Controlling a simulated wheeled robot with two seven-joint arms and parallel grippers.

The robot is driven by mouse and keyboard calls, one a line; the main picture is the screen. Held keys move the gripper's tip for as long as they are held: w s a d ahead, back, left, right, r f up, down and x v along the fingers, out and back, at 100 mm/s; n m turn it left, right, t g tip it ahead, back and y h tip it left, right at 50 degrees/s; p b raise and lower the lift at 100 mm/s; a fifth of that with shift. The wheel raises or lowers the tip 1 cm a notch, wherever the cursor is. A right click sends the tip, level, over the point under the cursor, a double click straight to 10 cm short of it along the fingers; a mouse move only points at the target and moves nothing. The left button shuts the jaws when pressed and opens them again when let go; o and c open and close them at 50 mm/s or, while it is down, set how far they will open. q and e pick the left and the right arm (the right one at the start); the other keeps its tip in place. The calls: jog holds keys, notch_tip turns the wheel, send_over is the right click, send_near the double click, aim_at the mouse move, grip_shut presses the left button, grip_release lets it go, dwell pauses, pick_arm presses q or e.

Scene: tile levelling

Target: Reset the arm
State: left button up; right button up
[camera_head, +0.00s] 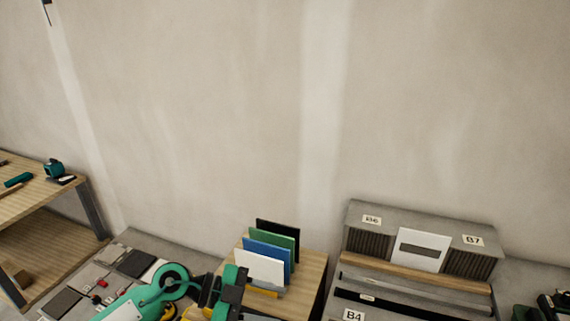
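My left arm comes in at the bottom, green and black, and my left gripper (232,292) is at the front of a wooden stand. It is seen from behind at a poor angle, so its fingers and anything between them cannot be made out. Green and black parts of my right arm (545,308) show at the bottom right corner, cut off by the frame edge. The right fingers cannot be made out there.
Upright white (258,267), blue (268,255), green and black panels stand on the wooden stand (312,270). A grey rack (425,215) labelled B6, B7 and B4 is to the right. A wooden workbench (40,200) with tools is at left. Flat tiles (137,263) lie on a grey surface.

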pick_arm(q)
notch_tip(320, 180, up, 8)
jog(key=d+n+t+h, duration=0.1)
jog(key=n+t+h, duration=0.35)
jog(key=t, duration=0.25)
jog(key=w+a+n+t+y, duration=0.4)
jog(key=a+n+t+y, duration=0.15)
jog(key=n+t, duration=0.45)
jog(key=s+a+f+n+g+y, duration=0.1)
jog(key=s+a+f+n+y, duration=0.2)
jog(key=a+f+n+y, duration=0.8)
jog(key=s+a+f+m+g+y, duration=0.1)
jog(key=s+a+f+g, duration=0.1)
jog(key=s+f+g, duration=0.7)
jog(key=s+a+f+m+g+y, duration=0.1)
jog(key=s+a+f+m+g, duration=0.15)
jog(key=s+f, duration=0.7)
notch_tip(320, 180, down, 26)
jog(key=s+g, duration=0.2)
jog(key=s, duration=0.1)
jog(key=s+a+f+g, duration=0.1)
jog(key=s+a+f, duration=0.2)
jog(key=s+f, duration=1.6)
notch_tip(320, 180, down, 2)
jog(key=shift+s+f+y, duration=0.2)
jog(key=shift+y, duration=0.1)
